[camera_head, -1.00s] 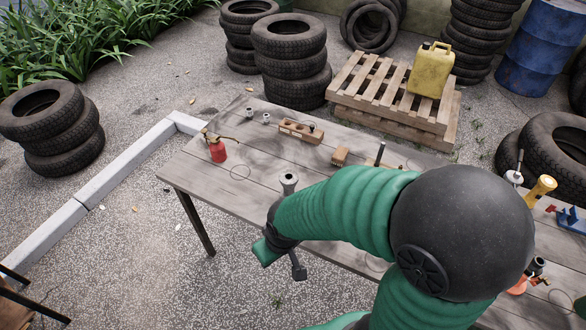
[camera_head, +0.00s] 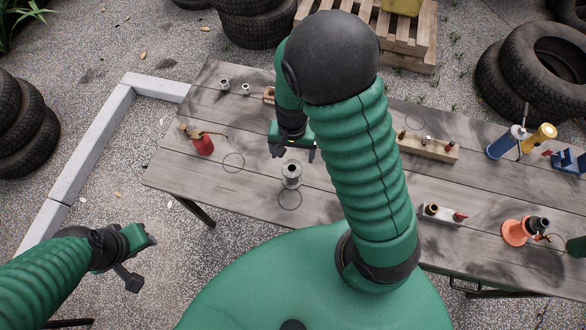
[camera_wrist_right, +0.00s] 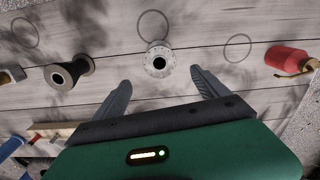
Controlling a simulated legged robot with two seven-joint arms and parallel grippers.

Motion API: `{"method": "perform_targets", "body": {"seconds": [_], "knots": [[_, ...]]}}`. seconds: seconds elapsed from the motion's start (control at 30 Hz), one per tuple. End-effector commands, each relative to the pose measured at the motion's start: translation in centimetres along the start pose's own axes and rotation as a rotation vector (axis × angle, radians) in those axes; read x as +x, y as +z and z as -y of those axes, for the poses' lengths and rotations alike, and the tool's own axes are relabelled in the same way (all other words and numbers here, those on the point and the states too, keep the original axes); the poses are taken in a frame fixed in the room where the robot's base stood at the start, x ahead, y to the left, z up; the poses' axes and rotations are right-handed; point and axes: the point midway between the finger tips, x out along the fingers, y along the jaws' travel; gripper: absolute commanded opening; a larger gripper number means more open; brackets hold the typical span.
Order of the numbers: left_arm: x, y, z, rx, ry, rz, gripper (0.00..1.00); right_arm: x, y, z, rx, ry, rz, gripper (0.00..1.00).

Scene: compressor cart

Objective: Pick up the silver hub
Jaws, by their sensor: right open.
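The silver hub (camera_head: 291,178) stands upright on the grey wooden table, near its front edge. It also shows in the right wrist view (camera_wrist_right: 158,60), ahead of the fingertips and between their lines. My right gripper (camera_head: 294,151) is open and empty, close to the hub on its far side in the head view. In the wrist view its two fingers (camera_wrist_right: 160,90) are spread wide and do not visibly touch the hub. My left gripper (camera_head: 141,258) is off the table at the lower left; its jaw opening is unclear.
Two small metal parts (camera_head: 235,87) stand at the back left. A dark spool (camera_wrist_right: 68,73) lies beside the hub in the wrist view. A wooden block (camera_head: 428,147) and an orange-based part (camera_head: 516,232) are right.

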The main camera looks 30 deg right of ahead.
Motion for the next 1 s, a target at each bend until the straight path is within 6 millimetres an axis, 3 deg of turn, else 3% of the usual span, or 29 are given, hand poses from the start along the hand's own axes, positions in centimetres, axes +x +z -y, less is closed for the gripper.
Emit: {"method": "perform_targets", "body": {"seconds": [0.1,0.2,0.37,0.6,0.87,1.0], "knots": [[0.6,0.1,0.0,-0.001,0.0,-0.001,0.36,3.6,-0.1,0.1,0.0,0.005,0.007,0.85],[0.7,0.1,0.1,-0.002,0.0,-0.001,0.36,5.7,-0.6,0.1,-0.001,0.003,0.008,0.85],[0.7,0.1,0.0,-0.001,0.0,-0.002,0.36,7.2,-0.6,-0.2,-0.002,0.0,0.01,0.85],[0.6,0.1,0.0,-0.001,0.0,-0.002,0.36,11.2,0.1,-0.5,-0.003,-0.001,0.008,0.85],[0.6,0.1,0.0,-0.001,0.0,-0.002,0.36,11.8,0.1,-0.2,-0.005,0.0,0.004,0.85],[0.6,0.1,0.0,-0.001,0.0,-0.002,0.36,11.8,0.1,-0.3,-0.005,-0.001,0.005,0.68]]}}
